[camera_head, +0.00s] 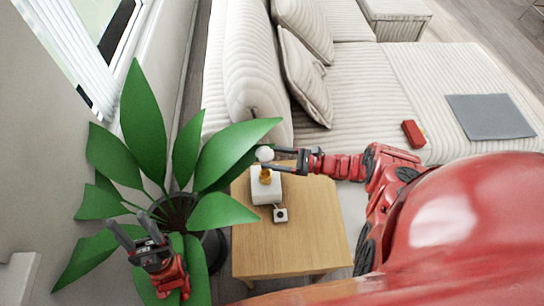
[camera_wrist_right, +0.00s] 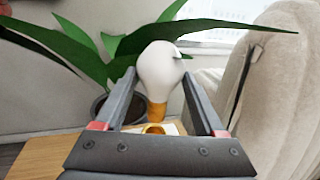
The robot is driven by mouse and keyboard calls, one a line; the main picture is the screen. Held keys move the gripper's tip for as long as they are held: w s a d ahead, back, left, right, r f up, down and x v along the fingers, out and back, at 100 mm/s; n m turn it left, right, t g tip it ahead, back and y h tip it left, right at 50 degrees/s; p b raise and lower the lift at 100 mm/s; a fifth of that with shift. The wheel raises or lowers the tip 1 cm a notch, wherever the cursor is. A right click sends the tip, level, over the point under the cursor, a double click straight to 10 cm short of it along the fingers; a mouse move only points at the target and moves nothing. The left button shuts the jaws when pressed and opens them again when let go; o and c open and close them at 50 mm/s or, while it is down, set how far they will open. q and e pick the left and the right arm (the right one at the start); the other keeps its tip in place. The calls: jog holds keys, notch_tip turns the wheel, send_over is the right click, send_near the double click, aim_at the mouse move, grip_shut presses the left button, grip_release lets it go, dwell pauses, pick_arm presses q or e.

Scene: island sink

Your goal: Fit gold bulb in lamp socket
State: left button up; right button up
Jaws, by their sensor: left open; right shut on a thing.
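The bulb has a white globe (camera_head: 265,154) and a gold base; it stands upright in the right wrist view (camera_wrist_right: 159,68). My right gripper (camera_head: 274,159) is shut on the bulb, one finger on each side of the globe. The lamp is a white block (camera_head: 267,190) on the wooden side table, with a gold socket (camera_head: 265,177) on top. The bulb is above the socket, whose gold ring (camera_wrist_right: 154,129) shows just below the bulb's base. I cannot tell whether they touch. My left gripper (camera_head: 125,218) is open and empty, over the plant at left.
The wooden side table (camera_head: 305,235) is mostly clear. A large-leaved plant (camera_head: 145,120) reaches close to the lamp. A striped sofa (camera_head: 355,85) stands behind, with a red item (camera_head: 413,133) and a grey mat (camera_head: 490,116).

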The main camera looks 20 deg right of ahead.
jog(key=shift+f+b, duration=3.6)
jog(key=shift+f, duration=0.25)
jog(key=o, duration=1.5)
jog(key=shift+c, duration=0.2)
jog(key=shift+d, duration=0.1)
jog(key=b+v, duration=0.5)
jog(key=v, duration=1.2)
jog(key=shift+s, duration=0.15)
